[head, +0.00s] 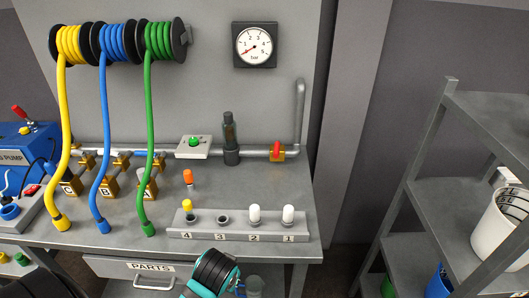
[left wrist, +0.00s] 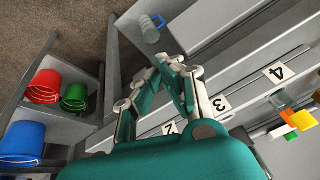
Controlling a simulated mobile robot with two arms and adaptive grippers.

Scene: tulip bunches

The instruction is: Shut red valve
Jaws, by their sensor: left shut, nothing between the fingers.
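The red valve (head: 277,151) sits on a brass body on the grey pipe at the back right of the bench in the head view. Its red handle looks short and roughly upright; its exact angle is hard to tell. My left gripper's teal and black wrist (head: 210,274) shows at the bottom of the head view, in front of the bench and well short of the valve. Its fingers are not clear there. In the left wrist view my left gripper (left wrist: 172,64) is shut and empty beside the numbered rack. The valve is outside that view. My right gripper is not in view.
The numbered rack (head: 205,236) with white, yellow and empty sockets stands at the bench front. A dark cylinder (head: 230,140) and a green-button box (head: 194,146) stand left of the valve. Hoses hang at left. A gauge (head: 254,46) is on the wall; a shelf (head: 485,105) stands right.

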